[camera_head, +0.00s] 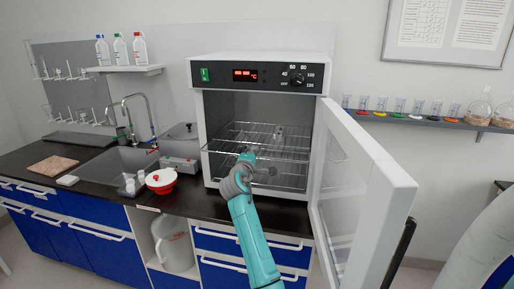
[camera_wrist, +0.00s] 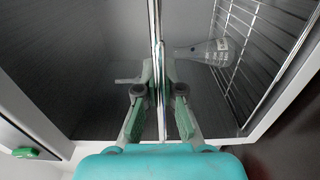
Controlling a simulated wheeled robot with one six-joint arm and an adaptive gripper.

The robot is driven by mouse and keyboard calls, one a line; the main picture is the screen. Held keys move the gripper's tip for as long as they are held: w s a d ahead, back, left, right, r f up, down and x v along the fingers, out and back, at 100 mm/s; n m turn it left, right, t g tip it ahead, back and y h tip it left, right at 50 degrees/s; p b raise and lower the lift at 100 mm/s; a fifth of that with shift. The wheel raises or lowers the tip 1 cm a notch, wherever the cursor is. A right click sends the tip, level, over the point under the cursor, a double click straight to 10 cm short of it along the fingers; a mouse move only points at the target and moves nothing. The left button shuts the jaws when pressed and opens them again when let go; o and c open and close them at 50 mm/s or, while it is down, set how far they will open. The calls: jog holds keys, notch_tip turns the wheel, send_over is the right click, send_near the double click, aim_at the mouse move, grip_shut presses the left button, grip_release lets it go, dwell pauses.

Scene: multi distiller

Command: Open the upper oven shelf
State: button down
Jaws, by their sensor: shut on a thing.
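The oven (camera_head: 262,58) has its door (camera_head: 362,195) swung wide open to the right. Inside is the upper wire shelf (camera_head: 225,146), its front edge around the oven's opening; how far it is out I cannot tell. My gripper (camera_head: 246,154) is at the middle of that front edge, the arm reaching up from below. In the wrist view my gripper (camera_wrist: 160,88) is shut on the upper shelf, seen edge-on (camera_wrist: 157,30) with one finger on each side. Below is the lower wire shelf (camera_head: 288,183), also in the wrist view (camera_wrist: 252,60).
A clear flask (camera_wrist: 215,52) stands on the lower shelf. A clear glass piece (camera_head: 278,132) seems to be on the upper shelf. The open door bounds the right side. A red-and-white bowl (camera_head: 161,181) and a grey device (camera_head: 180,148) stand left of the oven.

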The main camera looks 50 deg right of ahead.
jog(key=v, duration=0.9)
jog(key=c, duration=1.3)
grip_release()
jog(key=v, duration=1.2)
jog(key=shift+f, duration=0.1)
